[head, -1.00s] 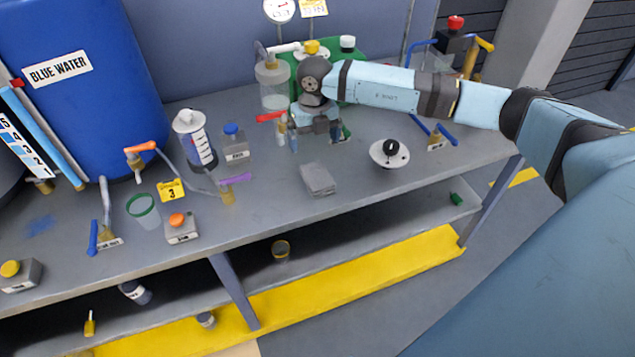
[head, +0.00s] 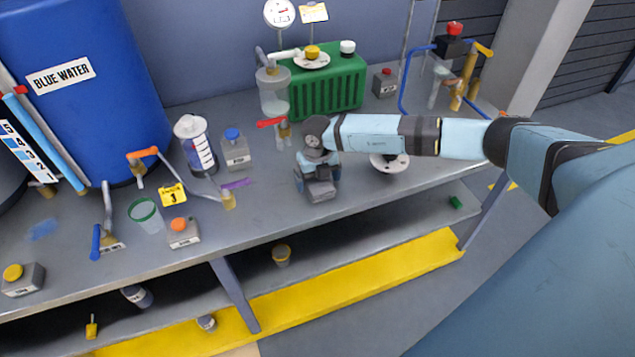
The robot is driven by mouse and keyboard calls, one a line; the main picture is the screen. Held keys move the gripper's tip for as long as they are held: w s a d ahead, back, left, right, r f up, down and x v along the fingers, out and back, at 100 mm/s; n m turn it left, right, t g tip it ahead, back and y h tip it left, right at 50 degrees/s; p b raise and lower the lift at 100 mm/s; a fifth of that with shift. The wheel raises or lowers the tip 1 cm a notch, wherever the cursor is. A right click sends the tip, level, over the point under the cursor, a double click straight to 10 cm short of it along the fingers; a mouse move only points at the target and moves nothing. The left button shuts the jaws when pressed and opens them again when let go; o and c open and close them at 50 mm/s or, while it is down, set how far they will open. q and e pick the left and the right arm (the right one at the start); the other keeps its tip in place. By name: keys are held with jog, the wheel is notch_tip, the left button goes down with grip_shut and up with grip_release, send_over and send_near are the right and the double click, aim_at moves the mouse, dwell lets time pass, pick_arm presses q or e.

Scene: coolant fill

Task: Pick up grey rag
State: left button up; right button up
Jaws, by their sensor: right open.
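The grey rag (head: 321,192) is a folded block of cloth on the bench, near its front edge at the middle of the head view. My right gripper (head: 318,184) points down right over the rag, with its fingers at the rag's far part and sides. The jaws are open. The gripper covers the back of the rag, and whether the fingers touch it cannot be told. My left gripper is not in view.
The grey bench (head: 265,215) has free room left of the rag. A green tank (head: 330,88) stands behind, and a round white-rimmed fitting (head: 398,163) lies right under my forearm.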

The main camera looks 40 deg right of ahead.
aim_at(317, 181)
jog(key=shift+f, duration=0.25)
jog(key=c, duration=1)
jog(key=shift+r, duration=0.1)
notch_tip(317, 181, up, 20)
jog(key=shift+f+b, duration=0.1)
jog(key=shift+b, duration=0.5)
